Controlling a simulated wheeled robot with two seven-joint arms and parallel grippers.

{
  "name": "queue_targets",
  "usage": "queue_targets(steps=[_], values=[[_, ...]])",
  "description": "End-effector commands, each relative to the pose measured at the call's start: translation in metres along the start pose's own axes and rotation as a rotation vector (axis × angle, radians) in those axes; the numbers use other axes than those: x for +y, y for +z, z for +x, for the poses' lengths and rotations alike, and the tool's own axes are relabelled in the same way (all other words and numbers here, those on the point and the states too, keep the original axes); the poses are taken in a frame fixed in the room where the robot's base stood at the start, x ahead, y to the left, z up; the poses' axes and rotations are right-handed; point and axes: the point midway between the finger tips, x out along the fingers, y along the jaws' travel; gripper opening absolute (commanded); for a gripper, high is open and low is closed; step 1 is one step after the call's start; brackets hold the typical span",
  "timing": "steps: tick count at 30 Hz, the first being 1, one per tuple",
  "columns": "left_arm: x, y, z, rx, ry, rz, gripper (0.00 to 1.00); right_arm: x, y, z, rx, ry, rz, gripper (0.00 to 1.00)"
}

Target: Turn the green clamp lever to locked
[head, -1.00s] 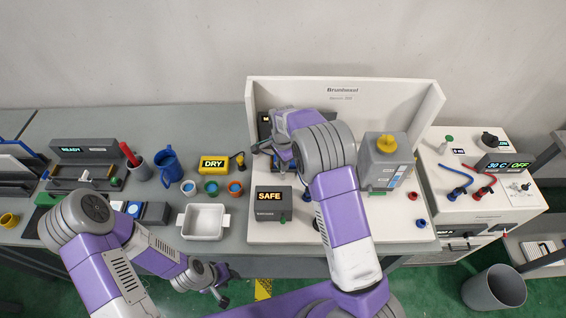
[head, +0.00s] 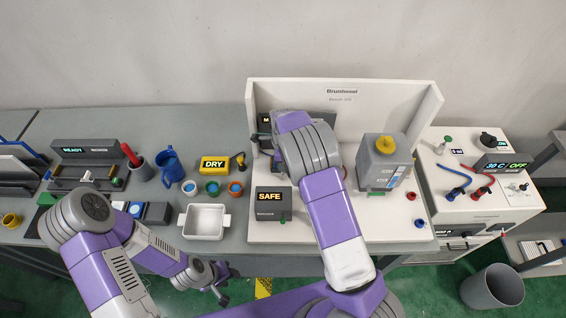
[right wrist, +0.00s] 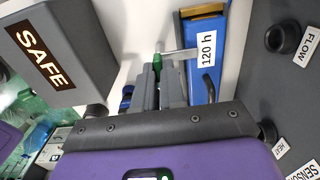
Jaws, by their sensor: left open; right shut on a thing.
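The green lever grip (right wrist: 156,58) shows in the right wrist view between the fingertips of my right gripper (right wrist: 160,72), which is shut on it. A pale metal bar runs from the grip to the right, in front of a blue unit (right wrist: 203,60) labelled "120 h". In the head view my right arm hides this gripper and the lever. My left gripper (head: 221,286) is open and empty, low in front of the bench. I cannot tell from these frames whether the lever is at locked.
A dark box (head: 272,205) reading SAFE stands close to the left of my right gripper. A grey tank (head: 384,165) with a yellow cap stands to the right. The white back panel (head: 400,98) rises behind. A white tray (head: 204,221) sits left of the SAFE box.

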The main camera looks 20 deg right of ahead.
Motion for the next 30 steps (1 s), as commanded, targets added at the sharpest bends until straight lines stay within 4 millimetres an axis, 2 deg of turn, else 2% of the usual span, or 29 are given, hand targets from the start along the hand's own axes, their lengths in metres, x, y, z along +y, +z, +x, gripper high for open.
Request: queue_targets(steps=[11, 12, 17, 26, 30], values=[[0.000, 0.000, 0.000, 0.000, 0.000, 0.000, 0.41, -0.001, 0.000, -0.001, -0.001, -0.004, 0.008, 0.00], [0.000, 0.000, 0.000, 0.000, 0.000, 0.000, 0.41, -0.001, 0.000, -0.001, -0.001, -0.004, 0.008, 0.11], [0.000, 0.000, 0.000, 0.000, 0.000, 0.000, 0.41, -0.001, 0.000, -0.001, -0.001, -0.003, 0.007, 0.35], [0.000, 0.000, 0.000, 0.000, 0.000, 0.000, 0.41, 0.000, 0.000, -0.002, -0.001, -0.001, 0.006, 0.35], [0.000, 0.000, 0.001, 0.000, 0.000, 0.000, 0.41, -0.001, 0.001, -0.018, -0.003, -0.005, 0.005, 0.35]])
